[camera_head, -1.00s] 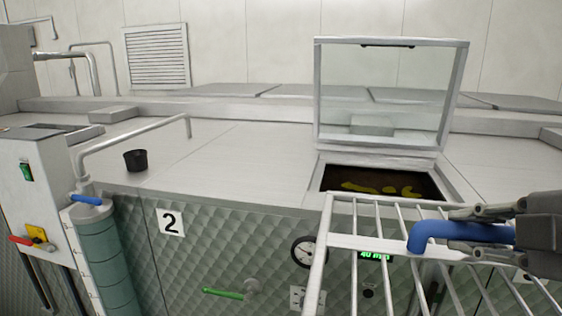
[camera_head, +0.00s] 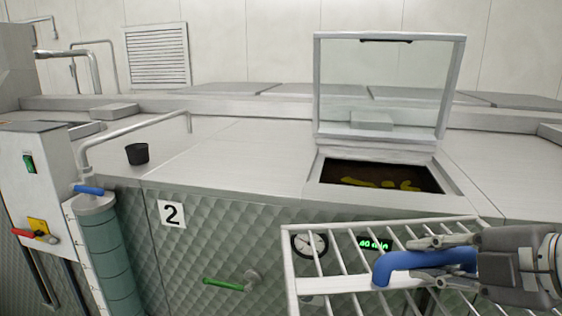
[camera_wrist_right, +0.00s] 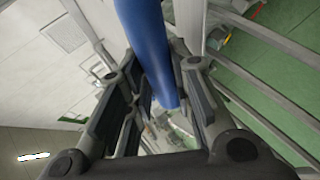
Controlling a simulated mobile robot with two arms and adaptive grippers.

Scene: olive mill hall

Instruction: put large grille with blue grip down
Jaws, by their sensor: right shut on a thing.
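The large grille (camera_head: 345,300) is a rack of pale metal bars with a blue grip (camera_head: 410,263). It is held in the air in front of the quilted machine front, at the lower right of the head view. My right gripper (camera_head: 440,258) is shut on the blue grip. In the right wrist view the blue grip (camera_wrist_right: 148,50) runs between the finger pads, and grille bars (camera_wrist_right: 255,110) show at the right over a green floor. The grille's right part is hidden behind my gripper and cut off by the picture edge. My left gripper is not in view.
A hatch opening (camera_head: 380,177) with dark, yellow-streaked content lies behind the grille, its clear lid (camera_head: 385,85) raised. A black cup (camera_head: 138,154) stands on the metal top (camera_head: 235,165). A pipe (camera_head: 135,130), a control box (camera_head: 38,175) and a green handle (camera_head: 224,284) stand out.

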